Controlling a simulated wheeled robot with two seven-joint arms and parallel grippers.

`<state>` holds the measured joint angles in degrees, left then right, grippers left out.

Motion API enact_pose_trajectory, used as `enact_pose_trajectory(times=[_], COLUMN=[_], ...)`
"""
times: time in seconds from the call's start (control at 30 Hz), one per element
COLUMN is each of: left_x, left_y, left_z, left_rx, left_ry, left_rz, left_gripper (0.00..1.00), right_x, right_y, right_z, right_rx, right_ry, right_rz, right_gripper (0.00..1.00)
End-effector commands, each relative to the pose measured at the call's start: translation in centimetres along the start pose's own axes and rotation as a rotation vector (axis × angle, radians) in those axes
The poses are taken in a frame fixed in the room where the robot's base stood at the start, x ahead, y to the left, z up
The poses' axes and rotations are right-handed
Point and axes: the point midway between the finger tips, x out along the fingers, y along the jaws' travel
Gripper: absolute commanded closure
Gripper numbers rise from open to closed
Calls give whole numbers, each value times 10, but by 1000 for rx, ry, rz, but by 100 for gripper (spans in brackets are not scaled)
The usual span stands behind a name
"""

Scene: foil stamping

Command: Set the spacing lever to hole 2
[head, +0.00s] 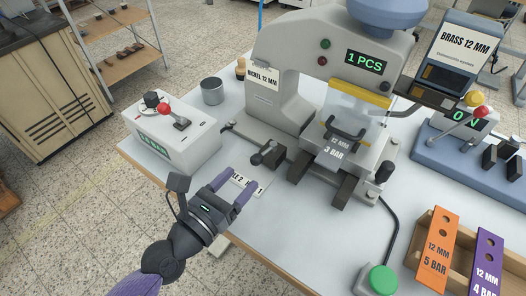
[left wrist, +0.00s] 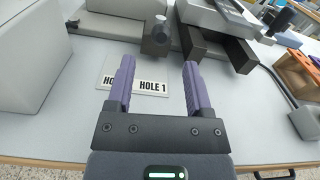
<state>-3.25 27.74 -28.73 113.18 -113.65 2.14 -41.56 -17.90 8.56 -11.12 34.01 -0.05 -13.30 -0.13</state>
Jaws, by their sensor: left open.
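My left gripper (head: 242,177) is open and empty, low over the near edge of the table. Its fingers stand on both sides of a white label card reading HOLE 1 (left wrist: 152,85); its other text is partly hidden by a finger. The card also shows in the head view (head: 243,183). Just beyond the fingertips is a dark lever with a rounded knob (head: 258,158), by a dark block at the press base. In the left wrist view this knob (left wrist: 157,38) stands beyond the gap between the fingers, apart from them. I cannot tell which hole it is in. My right gripper is out of view.
A white box with a red-knobbed lever (head: 164,108) stands to the left, a metal cup (head: 212,91) behind it. The stamping press (head: 335,75) fills the middle. A green button (head: 382,279) and a wooden rack with orange (head: 438,252) and purple plates are at right.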

Motion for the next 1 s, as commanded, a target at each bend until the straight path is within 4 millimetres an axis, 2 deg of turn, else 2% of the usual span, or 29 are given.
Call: enact_pose_trajectory(times=[0.1, 0.3, 0.5, 0.73, 0.77, 1.0], left_x=[30, 68, 83, 84, 84, 83], left_y=[0, 0, 0, 0, 0, 0], left_z=[3, 1, 1, 2, 2, 2], left_rx=[-7, -9, -10, -10, -10, -10], left_ry=[-7, -4, -4, -4, -4, -4], left_rz=[2, 1, 1, 2, 2, 2], left_gripper=[34, 34, 34, 34, 36, 87], right_x=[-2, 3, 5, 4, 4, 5], right_y=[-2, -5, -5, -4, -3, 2], right_z=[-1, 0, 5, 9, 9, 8], right_rx=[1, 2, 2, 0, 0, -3], right_ry=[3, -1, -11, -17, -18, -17], right_rz=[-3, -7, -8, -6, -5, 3], right_gripper=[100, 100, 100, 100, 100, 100])
